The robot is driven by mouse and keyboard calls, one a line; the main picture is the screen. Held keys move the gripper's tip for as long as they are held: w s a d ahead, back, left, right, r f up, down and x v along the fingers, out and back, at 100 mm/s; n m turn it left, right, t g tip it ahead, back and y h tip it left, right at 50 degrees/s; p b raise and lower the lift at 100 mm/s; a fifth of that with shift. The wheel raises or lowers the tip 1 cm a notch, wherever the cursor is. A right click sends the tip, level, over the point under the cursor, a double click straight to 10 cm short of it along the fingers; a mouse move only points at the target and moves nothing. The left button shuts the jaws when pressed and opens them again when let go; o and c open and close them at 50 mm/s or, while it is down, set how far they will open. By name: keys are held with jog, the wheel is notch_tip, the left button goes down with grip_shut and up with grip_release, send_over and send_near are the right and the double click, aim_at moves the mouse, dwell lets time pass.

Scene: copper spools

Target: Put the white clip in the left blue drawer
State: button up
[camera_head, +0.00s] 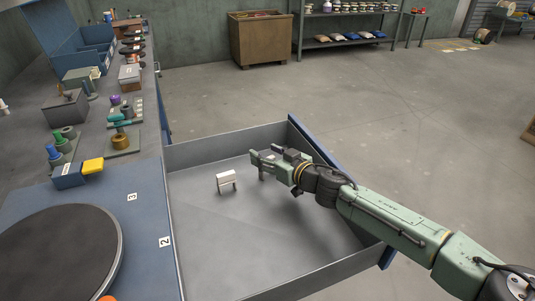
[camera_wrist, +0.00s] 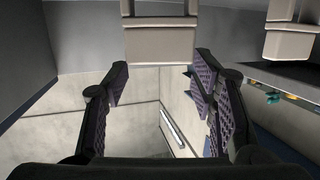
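The white clip (camera_head: 227,179) is a small pale block on short legs. It stands on the grey floor of the open drawer (camera_head: 215,245), towards the drawer's left side, in the head view. The drawer has a blue front (camera_head: 313,147). My gripper (camera_head: 262,158) is over the drawer, to the right of the clip and apart from it. In the wrist view its two fingers (camera_wrist: 162,72) are spread, with nothing between them. Pale blocky shapes (camera_wrist: 160,42) are cut off at the top of that view; I cannot tell whether they belong to the clip.
A blue workbench (camera_head: 145,215) with a dark round disc (camera_head: 60,255) lies left of the drawer. Tools, a yellow block (camera_head: 93,166) and a blue bin (camera_head: 88,55) stand along it. A brown crate (camera_head: 260,40) and shelving (camera_head: 345,25) are at the back. The floor beyond the drawer is clear.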

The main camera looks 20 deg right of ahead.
jog(key=shift+o, duration=0.8)
jog(key=shift+r, duration=0.4)
jog(key=shift+s+d+r, duration=0.15)
jog(key=shift+s+r, duration=0.05)
jog(key=shift+r, duration=0.05)
jog(key=b+v, duration=0.1)
jog(key=v, duration=1)
jog(key=shift+s+b, duration=0.3)
jog(key=shift+b, duration=0.1)
